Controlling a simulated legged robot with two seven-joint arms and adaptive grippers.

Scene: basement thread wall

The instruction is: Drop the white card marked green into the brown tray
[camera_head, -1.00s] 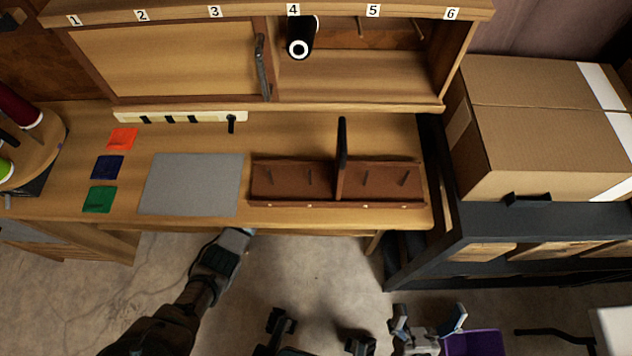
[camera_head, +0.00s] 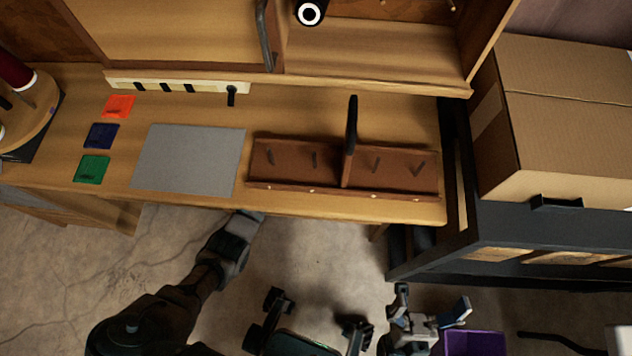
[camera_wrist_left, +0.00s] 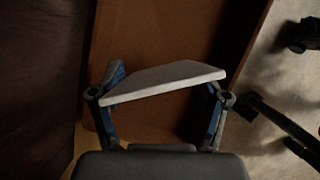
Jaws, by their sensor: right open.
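My left gripper (camera_wrist_left: 162,95) is closed on a pale white card (camera_wrist_left: 165,80), held between its two fingers and seen almost edge-on in the left wrist view. No marking on the card is readable. In the head view, my left gripper (camera_head: 250,216) is just off the desk's front edge, left of and in front of the brown tray; the card is hard to make out there. The brown tray (camera_head: 300,188) lies on the desk, with pegs and an upright dark divider. My right gripper (camera_head: 428,312) is open and empty, low and in front of the desk.
A grey mat (camera_head: 190,160) lies left of the tray. Orange (camera_head: 118,106), blue (camera_head: 101,136) and green (camera_head: 92,168) squares lie further left. A shelf cabinet overhangs the back. A cardboard box (camera_head: 570,120) stands right; a purple bin (camera_head: 474,343) is below.

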